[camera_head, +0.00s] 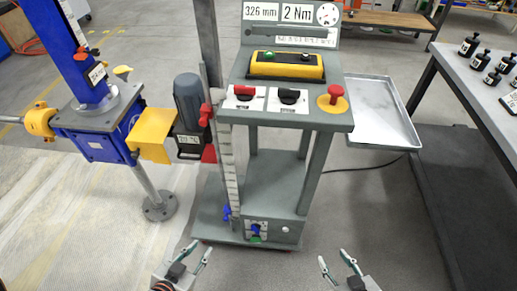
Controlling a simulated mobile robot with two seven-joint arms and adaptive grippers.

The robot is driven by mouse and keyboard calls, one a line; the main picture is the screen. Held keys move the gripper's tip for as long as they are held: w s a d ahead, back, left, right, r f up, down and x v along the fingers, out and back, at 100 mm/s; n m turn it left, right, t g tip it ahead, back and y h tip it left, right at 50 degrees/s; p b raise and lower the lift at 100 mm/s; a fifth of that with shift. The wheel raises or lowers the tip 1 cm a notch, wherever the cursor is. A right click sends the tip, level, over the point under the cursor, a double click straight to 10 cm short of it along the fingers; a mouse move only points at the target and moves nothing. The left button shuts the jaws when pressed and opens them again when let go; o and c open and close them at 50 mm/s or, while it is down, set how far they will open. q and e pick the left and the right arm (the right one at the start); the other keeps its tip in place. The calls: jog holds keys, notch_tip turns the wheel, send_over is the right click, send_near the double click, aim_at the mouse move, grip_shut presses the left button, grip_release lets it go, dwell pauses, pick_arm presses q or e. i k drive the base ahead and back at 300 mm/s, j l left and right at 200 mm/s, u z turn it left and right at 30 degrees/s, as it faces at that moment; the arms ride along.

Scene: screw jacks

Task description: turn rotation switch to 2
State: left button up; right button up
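Two knobs on white label plates sit on the front ledge of the grey control stand: a red knob (243,92) on the left and a black knob (289,96) on the right. I cannot tell which is the rotation switch, and the plate markings are too small to read. My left gripper (200,249) is open and empty at the bottom of the view, below and left of the stand. My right gripper (334,257) is open and empty at the bottom, right of the stand's base. Both are well apart from the knobs.
A red mushroom button (334,93) sits beside the black knob. A yellow-black box (287,66) stands behind the knobs. A blue screw jack (96,140) with a motor (190,103) stands left.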

aim_at(254, 238)
jog(key=k+j, duration=0.2)
jog(key=k, duration=0.2)
jog(key=k+j, duration=0.15)
jog(key=k, duration=0.3)
jog(key=i+l+z, duration=0.15)
jog(key=l, duration=0.2)
jog(key=i+l+z, duration=0.2)
jog(key=l, duration=0.15)
jog(key=i+l+z, duration=0.15)
jog(key=l, duration=0.15)
